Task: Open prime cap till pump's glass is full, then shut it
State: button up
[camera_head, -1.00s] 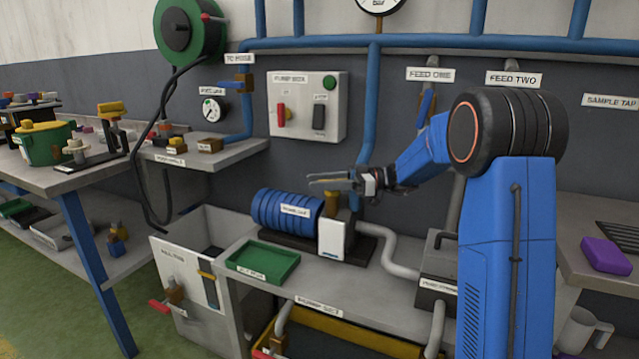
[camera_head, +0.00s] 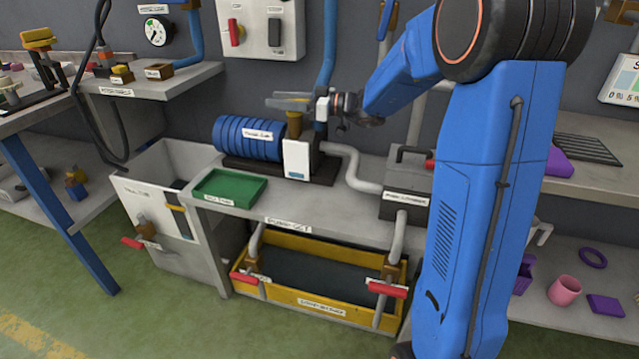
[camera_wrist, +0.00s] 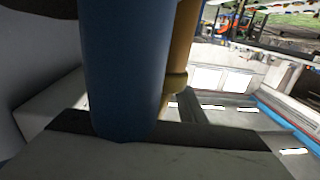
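The pump has a blue ribbed body (camera_head: 248,138) and stands on a dark base on the grey bench. A white panel (camera_head: 297,158) with a small blue band near its bottom is on the pump's front; I cannot make out a glass level. A brass-coloured cap (camera_head: 293,122) is on top, just behind the panel. My gripper (camera_head: 284,101) is level just above the cap, fingers pointing left, apparently apart and empty. In the wrist view a blue pipe (camera_wrist: 125,70) fills the middle, with a brass post (camera_wrist: 182,55) beside it; the fingertips are not clear there.
A grey pipe (camera_head: 352,165) runs right to a dark box (camera_head: 405,190). A yellow-edged sump (camera_head: 320,300) with red-handled valves lies below. A blue wall pipe (camera_head: 327,50) rises behind my gripper.

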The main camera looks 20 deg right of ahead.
jog(key=s+d+m+t, duration=0.1)
jog(key=s+d, duration=0.6)
jog(key=d, duration=0.3)
jog(key=s+a+f+m+g+h, duration=0.1)
jog(key=s+a+f+g+h, duration=0.1)
jog(key=s, duration=0.6)
jog(key=s+a+f+m+g+h, duration=0.2)
jog(key=s+a+f, duration=0.1)
jog(key=s, duration=0.5)
jog(key=s+a+f+m+g+h, duration=0.1)
jog(key=s+a+f+g+h, duration=0.1)
jog(key=s, duration=0.6)
jog(key=shift+a+f+m+g+h, duration=0.3)
jog(key=shift+a+g+h, duration=0.25)
jog(key=shift+a, duration=0.5)
